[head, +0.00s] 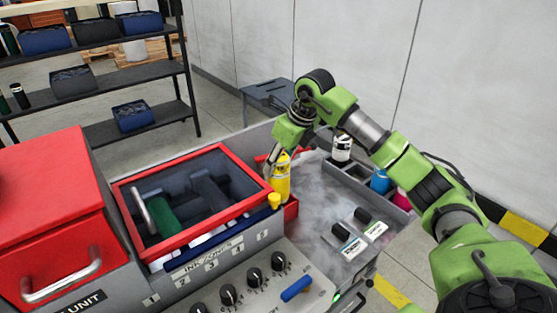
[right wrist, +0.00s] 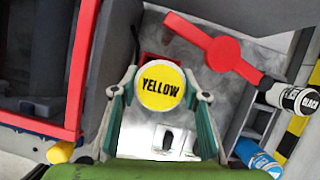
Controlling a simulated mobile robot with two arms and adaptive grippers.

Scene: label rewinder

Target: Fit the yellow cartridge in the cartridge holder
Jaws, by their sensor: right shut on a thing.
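The yellow cartridge (head: 281,179) is upright at the right end of the ink unit, beside the red-framed window. My right gripper (head: 277,163) comes down on it from above and is shut on it. In the right wrist view its round yellow top (right wrist: 160,86), marked YELLOW, sits between the two fingers. A red part, seemingly the cartridge holder (head: 291,209), shows low beside the cartridge. A little red also shows behind the cartridge in the right wrist view (right wrist: 149,62). The cartridge's lower end is hidden, so I cannot tell whether it is seated. My left gripper is out of view.
A red arm with a round end (right wrist: 222,54) lies close by. A yellow knob (head: 274,201) stands at the window's corner. A side tray holds black (head: 342,148), blue (head: 380,182) and magenta (head: 402,199) cartridges. Control knobs (head: 254,275) are in front.

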